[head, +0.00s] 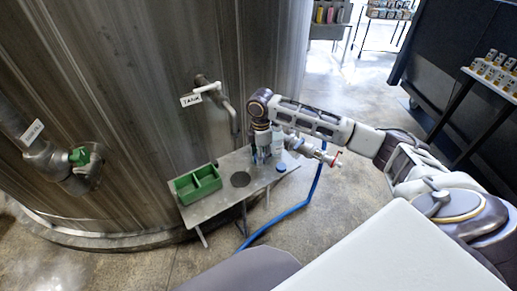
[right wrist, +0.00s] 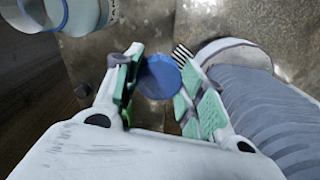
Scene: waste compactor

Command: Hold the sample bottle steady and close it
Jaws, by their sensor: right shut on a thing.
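My right gripper (head: 262,157) points down over the small metal table. In the right wrist view its green-padded fingers (right wrist: 160,75) are shut on a blue round piece, which looks like a cap (right wrist: 160,77). A pale blue upright shape (head: 278,138), perhaps the sample bottle, stands just right of the gripper in the head view and is partly hidden by the arm. I cannot tell whether the bottle is open. A separate blue round piece (head: 281,167) lies on the table at the right. My left gripper is not in view.
A blue hose (head: 290,212) runs along the floor.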

